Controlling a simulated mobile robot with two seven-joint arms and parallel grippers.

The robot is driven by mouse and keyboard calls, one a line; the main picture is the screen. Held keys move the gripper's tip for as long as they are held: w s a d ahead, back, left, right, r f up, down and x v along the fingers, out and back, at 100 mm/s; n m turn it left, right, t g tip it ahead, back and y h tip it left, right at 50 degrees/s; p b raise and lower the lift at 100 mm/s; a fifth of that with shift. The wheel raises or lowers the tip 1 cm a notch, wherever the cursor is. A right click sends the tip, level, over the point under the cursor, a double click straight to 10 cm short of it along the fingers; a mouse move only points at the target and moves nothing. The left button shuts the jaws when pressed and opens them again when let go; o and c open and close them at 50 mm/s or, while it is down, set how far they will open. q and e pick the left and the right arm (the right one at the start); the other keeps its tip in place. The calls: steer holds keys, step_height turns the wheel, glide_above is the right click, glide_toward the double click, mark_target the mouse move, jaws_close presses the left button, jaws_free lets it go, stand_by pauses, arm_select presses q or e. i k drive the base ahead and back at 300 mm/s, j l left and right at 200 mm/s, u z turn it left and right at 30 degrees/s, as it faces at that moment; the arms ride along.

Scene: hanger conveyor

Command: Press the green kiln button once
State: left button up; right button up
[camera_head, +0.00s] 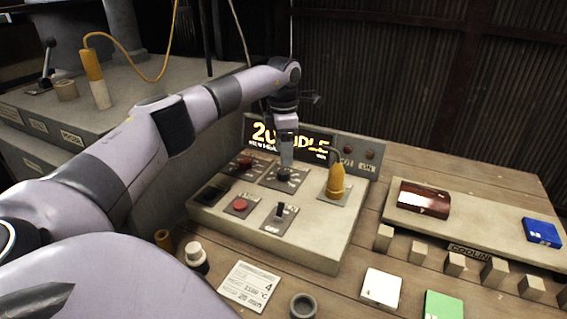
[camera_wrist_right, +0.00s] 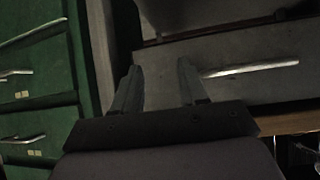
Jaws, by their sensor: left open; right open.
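The kiln control panel (camera_head: 318,236) is a beige sloped box with a lit display (camera_head: 290,138) reading "20" and "IDLE". On it are a red button (camera_head: 240,204), a dark red control (camera_head: 245,162), a black square control (camera_head: 211,193), a toggle lever (camera_head: 280,211) and a yellow lever (camera_head: 336,182). I cannot make out a green button on the panel. My left gripper (camera_head: 286,164) is open and points down over a dark round control (camera_head: 285,176); its fingertips partly cover it, and I cannot tell whether they touch. My right gripper (camera_wrist_right: 157,76) is open and empty, away from the panel.
A cooling rack (camera_head: 465,222) with a dark red tile (camera_head: 424,199) and a blue tile (camera_head: 542,232) stands at right. A white tile (camera_head: 381,288), a green tile (camera_head: 444,305), a label card (camera_head: 249,285) and a small cup (camera_head: 303,305) lie in front. Drawers (camera_wrist_right: 245,82) face my right gripper.

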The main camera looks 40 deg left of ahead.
mark_target(210, 194)
steer(key=k, duration=1.5)
